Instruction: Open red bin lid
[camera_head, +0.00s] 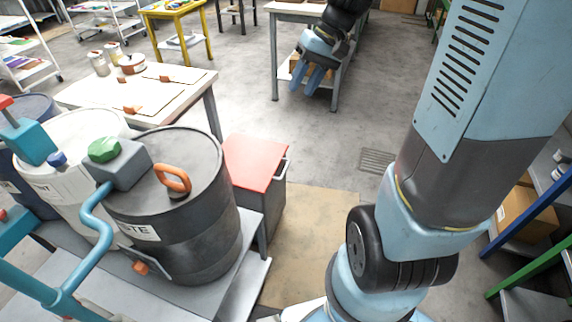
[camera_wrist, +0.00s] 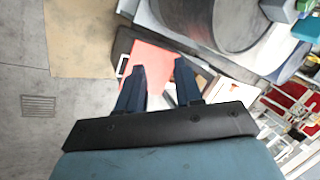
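The red bin lid (camera_head: 256,163) lies flat and looks shut on a dark grey bin (camera_head: 271,213), on the floor right of the big dark drum. The handle (camera_wrist: 122,66) shows left of the fingers.
The dark drum (camera_head: 190,235) with an orange handle stands close left of the bin. A white worktable (camera_head: 190,95) with cans is behind it. A grey table (camera_head: 300,10) stands behind my gripper. The floor right of the bin is clear.

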